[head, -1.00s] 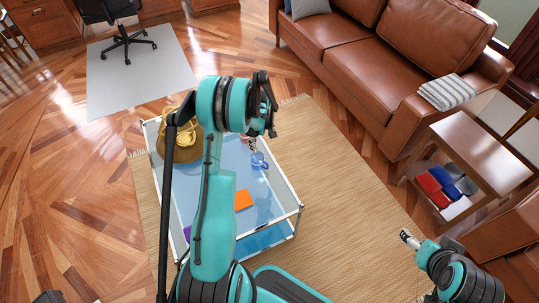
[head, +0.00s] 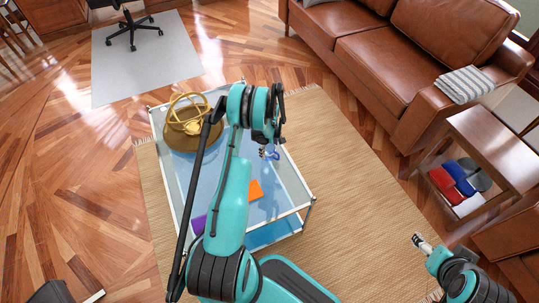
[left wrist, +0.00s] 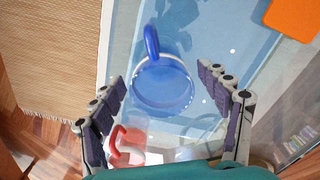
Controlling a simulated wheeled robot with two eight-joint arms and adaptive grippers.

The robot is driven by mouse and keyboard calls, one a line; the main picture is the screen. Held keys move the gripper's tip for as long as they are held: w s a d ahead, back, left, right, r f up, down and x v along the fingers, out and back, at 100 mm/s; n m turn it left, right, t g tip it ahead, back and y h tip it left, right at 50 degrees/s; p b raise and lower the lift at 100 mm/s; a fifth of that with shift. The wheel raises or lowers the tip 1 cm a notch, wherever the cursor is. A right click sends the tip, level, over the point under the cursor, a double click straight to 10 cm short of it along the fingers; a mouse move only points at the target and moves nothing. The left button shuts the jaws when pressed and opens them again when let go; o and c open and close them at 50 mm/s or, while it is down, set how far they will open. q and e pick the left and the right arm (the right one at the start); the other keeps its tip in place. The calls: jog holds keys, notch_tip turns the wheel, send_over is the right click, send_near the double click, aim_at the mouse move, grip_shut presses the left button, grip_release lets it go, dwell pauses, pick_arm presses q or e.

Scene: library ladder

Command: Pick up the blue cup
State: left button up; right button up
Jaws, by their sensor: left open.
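The blue cup (head: 272,154) stands on the glass-topped table (head: 177,190), near its right edge. In the left wrist view the transparent blue cup (left wrist: 163,88) is seen from above, its handle pointing up the picture. My left gripper (left wrist: 162,80) is open above the cup, one finger on each side and apart from it. In the head view my left gripper (head: 264,148) partly hides the cup. My right gripper (head: 421,243) is far to the right over the rug, too small to tell its state.
A gold ring-shaped ornament (head: 188,122) stands at the table's far left. An orange flat item (head: 255,190) and a purple one (head: 198,225) lie nearer. A red-handled white mug (left wrist: 126,150) shows close to the fingers in the left wrist view. A brown sofa (head: 390,60) stands behind.

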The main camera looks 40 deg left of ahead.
pick_arm(q)
jog(key=c, duration=1.3)
jog(key=shift+c, duration=0.2)
